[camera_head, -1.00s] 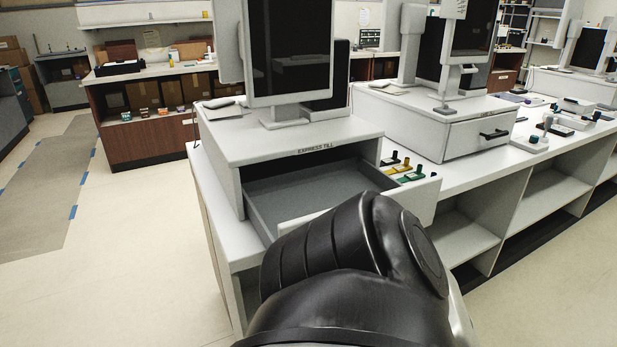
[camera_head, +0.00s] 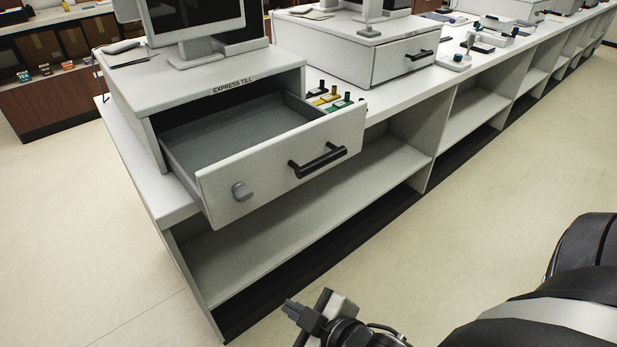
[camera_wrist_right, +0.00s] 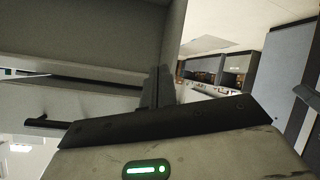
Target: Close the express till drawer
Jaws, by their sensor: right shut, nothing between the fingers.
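The express till (camera_head: 225,90) stands at the near left end of the white counter, its name on the front edge. Its drawer (camera_head: 240,178) is pulled well out and looks empty inside. My right gripper (camera_head: 308,308) is low in front of the counter, below and apart from the drawer, shut and empty. In the right wrist view a dark handle (camera_wrist_right: 45,122) shows at the left, beside the dark gripper parts. My left gripper is not in view.
A second till with a shut drawer (camera_head: 405,58) stands further along the counter. Small coloured items (camera_head: 330,98) lie on the counter right behind the open drawer. Open shelves (camera_head: 300,215) run below the counter. The floor (camera_head: 480,190) in front is clear.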

